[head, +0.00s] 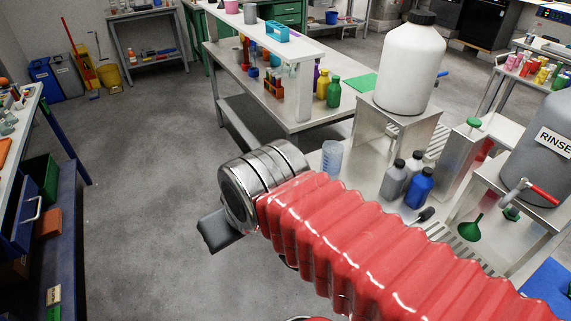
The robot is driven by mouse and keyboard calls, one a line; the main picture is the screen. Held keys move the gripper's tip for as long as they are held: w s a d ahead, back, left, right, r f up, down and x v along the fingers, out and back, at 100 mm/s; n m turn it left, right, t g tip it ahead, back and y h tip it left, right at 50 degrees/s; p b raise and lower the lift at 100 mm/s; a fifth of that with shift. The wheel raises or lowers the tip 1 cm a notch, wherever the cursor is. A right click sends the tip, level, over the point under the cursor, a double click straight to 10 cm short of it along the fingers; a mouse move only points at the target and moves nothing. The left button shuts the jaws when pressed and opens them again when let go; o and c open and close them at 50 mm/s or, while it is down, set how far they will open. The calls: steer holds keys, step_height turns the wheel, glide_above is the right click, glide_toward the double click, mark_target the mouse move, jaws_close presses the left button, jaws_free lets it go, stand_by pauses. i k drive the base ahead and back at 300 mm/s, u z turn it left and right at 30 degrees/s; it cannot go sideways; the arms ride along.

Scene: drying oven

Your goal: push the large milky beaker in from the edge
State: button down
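The large milky beaker (332,157) is translucent, bluish-white, with faint markings. It stands upright near the left edge of the metal bench, just behind my arm's red bellows sleeve, which hides its lower part. My gripper (216,230) shows only as a dark flat piece below the shiny metal wrist, to the left of the beaker and over the floor, apart from it. The rest of the gripper is hidden behind the wrist, so its opening does not show.
Grey (393,180) and blue (419,188) bottles stand right of the beaker. A big white container (410,68) sits on a metal stand (395,125) behind them. A green funnel (470,229) and a RINSE tank (540,150) are at right. The floor at left is clear.

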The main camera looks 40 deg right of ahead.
mark_target(333, 152)
steer(key=u, duration=0.35)
steer(key=i, duration=0.95)
steer(key=u, duration=0.15)
